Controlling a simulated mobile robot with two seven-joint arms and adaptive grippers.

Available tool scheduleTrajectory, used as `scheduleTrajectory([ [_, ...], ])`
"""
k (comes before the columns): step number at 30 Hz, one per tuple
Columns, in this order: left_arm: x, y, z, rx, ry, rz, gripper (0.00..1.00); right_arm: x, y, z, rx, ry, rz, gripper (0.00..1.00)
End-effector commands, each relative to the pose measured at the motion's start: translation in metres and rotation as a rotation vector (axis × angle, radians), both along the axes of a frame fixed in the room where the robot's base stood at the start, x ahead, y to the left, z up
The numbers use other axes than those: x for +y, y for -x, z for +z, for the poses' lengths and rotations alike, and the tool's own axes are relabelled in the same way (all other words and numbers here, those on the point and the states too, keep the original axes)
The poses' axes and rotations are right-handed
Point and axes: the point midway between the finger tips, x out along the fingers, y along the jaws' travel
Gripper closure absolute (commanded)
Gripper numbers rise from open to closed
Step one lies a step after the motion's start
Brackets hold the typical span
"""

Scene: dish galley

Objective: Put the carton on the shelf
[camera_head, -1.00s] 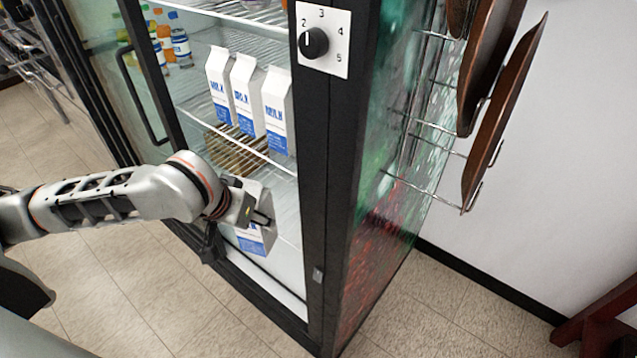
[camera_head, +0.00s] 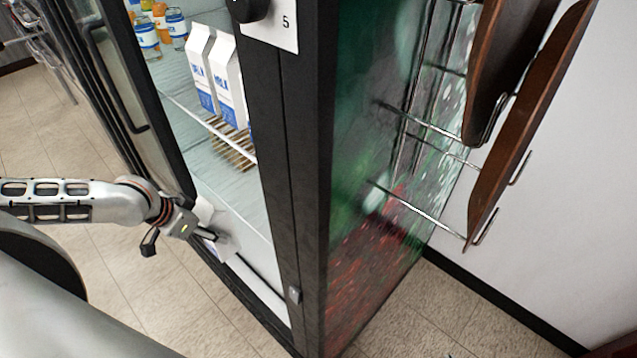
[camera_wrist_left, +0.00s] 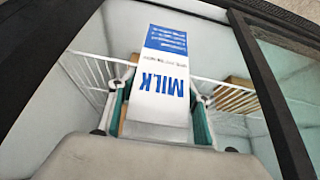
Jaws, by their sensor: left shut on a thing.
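My left gripper (camera_head: 208,234) is shut on a white and blue milk carton (camera_head: 222,246). It holds the carton low in the front opening of the fridge, below the wire shelf (camera_head: 213,122). In the left wrist view the carton (camera_wrist_left: 163,82) sits between the two fingers (camera_wrist_left: 160,112), with its MILK lettering upside down. A wire rack edge (camera_wrist_left: 222,84) shows behind it. Two more milk cartons (camera_head: 229,84) stand upright on the shelf, and a sliver of another shows behind the fridge's front post. My right gripper is not in view.
The fridge's dark front post (camera_head: 275,180) stands just right of the held carton. The open fridge door (camera_head: 115,100) is on the left. Bottles (camera_head: 147,38) stand farther back inside. Brown boards (camera_head: 515,130) hang on a rack at right. The floor is clear.

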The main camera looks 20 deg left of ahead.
Motion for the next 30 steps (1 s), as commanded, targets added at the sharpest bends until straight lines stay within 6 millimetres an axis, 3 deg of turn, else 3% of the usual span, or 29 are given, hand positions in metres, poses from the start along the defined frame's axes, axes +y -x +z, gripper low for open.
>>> scheduleTrajectory([
  [11,0.001,-0.009,0.001,-0.010,0.005,-0.014,1.00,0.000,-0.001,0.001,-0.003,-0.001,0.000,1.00],
  [30,-0.045,-0.119,0.001,-0.009,0.006,-0.014,1.00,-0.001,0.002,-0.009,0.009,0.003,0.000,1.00],
])
